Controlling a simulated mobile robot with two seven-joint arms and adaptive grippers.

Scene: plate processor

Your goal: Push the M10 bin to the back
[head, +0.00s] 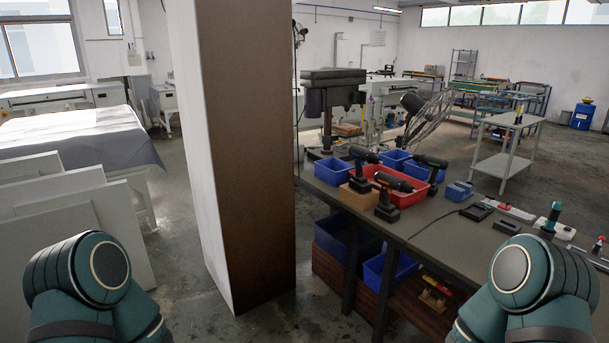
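Several bins stand on the dark workbench (440,232) at the right of the head view. A red bin (418,191) holds a power tool. A blue bin (394,160) stands behind it and another blue bin (427,167) is to its right. A further blue bin (341,173) is at the left edge of the bench. No M10 label is readable, so I cannot tell which one is the M10 bin. Only my arm links show at the bottom left and right; neither gripper is in view.
A tall brown and white column (245,150) stands left of the bench. Cordless drills, a cardboard box (355,198) and a drill press (332,95) crowd the bench's left part. Blue bins (389,268) sit on the shelf below. White panels (60,215) lean at the left.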

